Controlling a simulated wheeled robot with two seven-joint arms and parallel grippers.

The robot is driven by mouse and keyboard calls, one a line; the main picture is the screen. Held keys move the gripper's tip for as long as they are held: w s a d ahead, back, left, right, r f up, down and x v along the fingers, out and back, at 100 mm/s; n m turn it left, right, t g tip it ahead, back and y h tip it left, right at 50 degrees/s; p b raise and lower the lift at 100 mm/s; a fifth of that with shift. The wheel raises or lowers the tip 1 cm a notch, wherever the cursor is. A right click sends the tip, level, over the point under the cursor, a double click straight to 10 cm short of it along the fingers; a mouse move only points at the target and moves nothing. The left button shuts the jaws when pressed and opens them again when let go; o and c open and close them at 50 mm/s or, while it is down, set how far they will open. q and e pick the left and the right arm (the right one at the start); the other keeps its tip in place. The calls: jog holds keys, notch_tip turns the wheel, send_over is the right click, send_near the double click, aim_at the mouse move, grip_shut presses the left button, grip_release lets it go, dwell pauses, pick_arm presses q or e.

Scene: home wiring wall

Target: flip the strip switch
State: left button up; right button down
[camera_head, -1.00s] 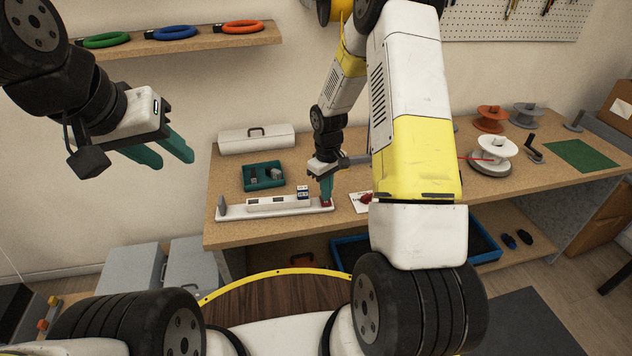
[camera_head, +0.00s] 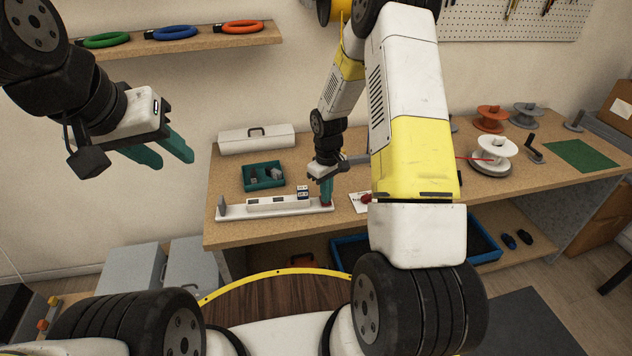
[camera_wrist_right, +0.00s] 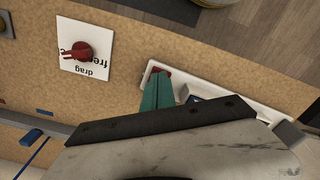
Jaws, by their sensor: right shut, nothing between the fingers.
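The white power strip (camera_head: 240,211) lies along the front of the workbench, with a white block on it. Its red switch (camera_head: 327,204) is at the strip's right end and also shows in the right wrist view (camera_wrist_right: 160,70). My right gripper (camera_head: 326,202) points down with its teal fingers together, tips at the red switch. In the right wrist view the shut fingers (camera_wrist_right: 157,85) partly cover the switch, so contact and the switch's position cannot be told. My left gripper (camera_head: 174,157) is held in the air at left, its teal fingers apart and empty.
A white card with a red knob (camera_wrist_right: 80,52) lies beside the strip. A green bin (camera_head: 263,176) and a white toolbox (camera_head: 256,139) stand behind it. Spools (camera_head: 492,155) are at right. The bench's front edge runs close to the strip.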

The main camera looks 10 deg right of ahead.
jog(key=shift+f, duration=0.5)
jog(key=shift+r, duration=3.55)
jog(key=s+r+m+t, duration=0.1)
jog(key=s+r, duration=0.3)
jog(key=r, duration=0.5)
jog(key=s+r+m+t, duration=0.2)
jog(key=s+r, duration=0.1)
jog(key=r, duration=0.6)
jog(key=s+a+r+m+t+y, duration=0.1)
jog(key=s+r, duration=0.4)
jog(key=s, duration=0.3)
jog(key=s+a+r+m+t+y, duration=0.1)
jog(key=s+r+t, duration=0.1)
jog(key=s+r, duration=0.3)
jog(key=s, duration=0.4)
jog(key=shift+r+m, duration=0.25)
jog(key=shift+m, duration=0.15)
jog(key=shift+s+a, duration=0.1)
jog(key=shift+s, duration=0.05)
